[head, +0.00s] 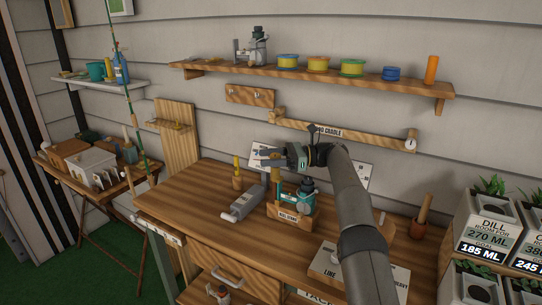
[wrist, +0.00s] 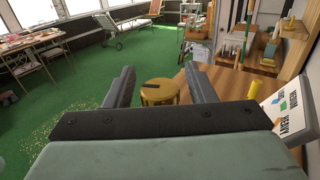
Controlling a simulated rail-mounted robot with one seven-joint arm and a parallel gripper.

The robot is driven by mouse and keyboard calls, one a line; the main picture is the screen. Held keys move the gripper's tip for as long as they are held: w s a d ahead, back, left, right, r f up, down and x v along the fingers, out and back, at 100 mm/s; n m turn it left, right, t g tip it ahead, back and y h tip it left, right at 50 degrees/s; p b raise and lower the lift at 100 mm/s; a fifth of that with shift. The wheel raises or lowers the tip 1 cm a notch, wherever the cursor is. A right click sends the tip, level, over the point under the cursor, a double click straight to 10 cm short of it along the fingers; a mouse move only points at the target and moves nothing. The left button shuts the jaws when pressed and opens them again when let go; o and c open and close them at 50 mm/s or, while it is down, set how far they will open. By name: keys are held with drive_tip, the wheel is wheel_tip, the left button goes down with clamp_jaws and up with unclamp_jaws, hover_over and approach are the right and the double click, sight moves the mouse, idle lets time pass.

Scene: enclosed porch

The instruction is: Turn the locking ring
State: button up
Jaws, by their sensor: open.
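A teal reel (head: 292,197) sits in a wooden block labelled like "reel stand" (head: 290,218) on the workbench. I cannot make out a locking ring for certain in either view. A green fishing rod (head: 128,110) stands upright at the left of the bench. My gripper (head: 266,156) is above the bench, higher than the reel and a little left of it, pointing left. In the wrist view its two fingers (wrist: 162,85) are spread apart with nothing held between them; the floor and a yellow stool (wrist: 160,92) show beyond.
A wall rail labelled "cradle" (head: 345,133) and a shelf of spools (head: 318,80) are behind. Planter boxes (head: 488,235) stand at right. The bench's left part is clear.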

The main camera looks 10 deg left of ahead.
drive_tip(key=s+d+r+b, duration=0.4)
drive_tip(key=s+r+b, duration=0.9)
drive_tip(key=shift+s, duration=0.2)
drive_tip(key=shift+d, duration=0.1)
